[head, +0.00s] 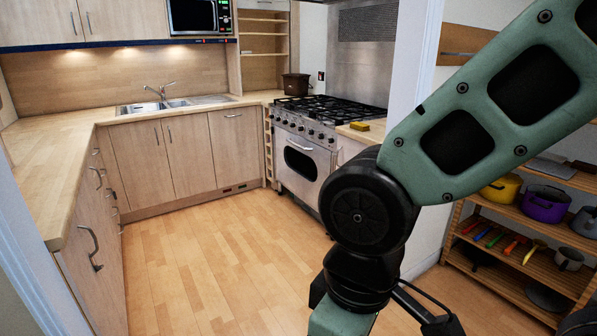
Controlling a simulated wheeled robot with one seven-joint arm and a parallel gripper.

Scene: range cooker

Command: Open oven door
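The range cooker (318,130) stands against the back right wall of the kitchen, with black grates on top and a row of knobs along its front. Its oven door (301,165) is silver with a dark oval window and looks shut. A bar handle (300,146) runs across the top of the door. Only a dark part of my gripper (430,318) shows at the bottom edge, well apart from the oven door. Its fingertips are not clearly visible.
The wooden floor (215,250) in front of the cooker is clear. Cabinets with a counter (60,170) run along the left and back. A white wall edge (412,80) stands at right, beside shelves with pots (545,203). A brown pot (296,84) sits left of the grates.

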